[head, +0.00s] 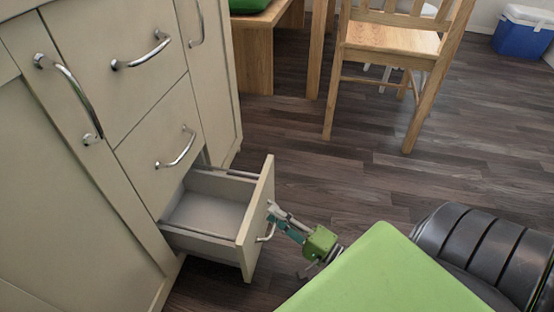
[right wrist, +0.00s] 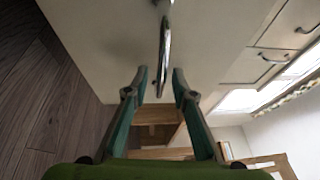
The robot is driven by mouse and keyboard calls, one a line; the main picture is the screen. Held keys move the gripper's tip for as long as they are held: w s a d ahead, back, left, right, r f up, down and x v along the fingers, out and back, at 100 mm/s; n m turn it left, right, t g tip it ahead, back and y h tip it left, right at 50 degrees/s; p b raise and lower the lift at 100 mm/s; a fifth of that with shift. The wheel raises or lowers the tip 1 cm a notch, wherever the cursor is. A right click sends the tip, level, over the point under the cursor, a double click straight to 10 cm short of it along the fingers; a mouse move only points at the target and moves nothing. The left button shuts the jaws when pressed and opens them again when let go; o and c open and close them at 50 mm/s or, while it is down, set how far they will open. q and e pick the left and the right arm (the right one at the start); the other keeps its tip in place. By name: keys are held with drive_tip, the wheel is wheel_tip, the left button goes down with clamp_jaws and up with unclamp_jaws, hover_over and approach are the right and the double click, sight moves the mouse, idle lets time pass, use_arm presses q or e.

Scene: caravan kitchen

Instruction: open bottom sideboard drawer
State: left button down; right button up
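The bottom sideboard drawer (head: 205,204) is pulled well out of the cream sideboard, and its inside looks empty. Its front panel (head: 257,220) carries a curved metal handle (head: 266,237). My right gripper (head: 273,211) is at the outer face of this panel, close to the handle. In the right wrist view the handle (right wrist: 165,48) runs down between the two fingertips of the gripper (right wrist: 160,78), with a gap on either side. The fingers are apart; no grip on the handle shows. My left gripper is not in the head view.
A closed drawer (head: 160,150) with a handle sits directly above, and another closed front (head: 115,65) above that. A wooden chair (head: 390,50) and table stand behind. A blue cooler (head: 522,32) is at far right. The dark floor beyond the drawer is clear.

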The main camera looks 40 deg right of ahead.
drive_tip(key=shift+s, duration=0.1)
drive_tip(key=r+v, duration=0.1)
drive_tip(key=v, duration=1)
drive_tip(key=shift+s+d+f, duration=0.15)
drive_tip(key=shift+s+f, duration=0.2)
drive_tip(key=shift+f, duration=0.1)
